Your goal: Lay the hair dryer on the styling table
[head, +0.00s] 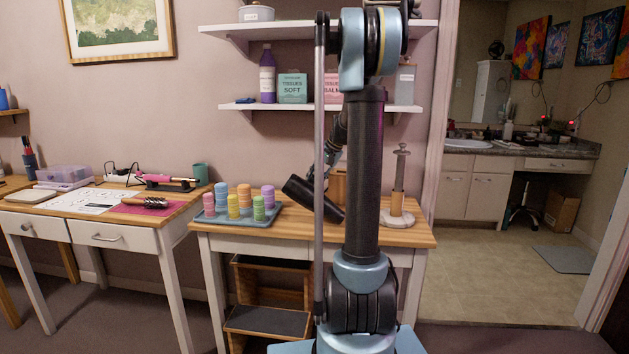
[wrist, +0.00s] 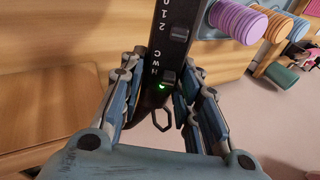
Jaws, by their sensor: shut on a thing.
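My gripper (wrist: 163,68) is shut on the dark handle of the hair dryer (wrist: 180,38), whose switches and a small green light show in the wrist view. In the head view the black hair dryer (head: 302,192) hangs tilted beside the tray of rollers, over the middle wooden-topped table (head: 270,236); I cannot tell whether it touches the top. My gripper (head: 327,172) is partly hidden there by my arm. Another wooden-topped table (head: 175,212) at left bears a pink styling iron (head: 168,180) and a brush (head: 144,202). I cannot tell which is the styling table.
A blue tray (head: 240,222) of coloured rollers is close left of the hair dryer. A stand with a wooden post (head: 398,203) is at the right end. Shelves (head: 250,106) hang above. A pink mat (head: 165,208) and a white sheet (head: 88,201) lie on the left table.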

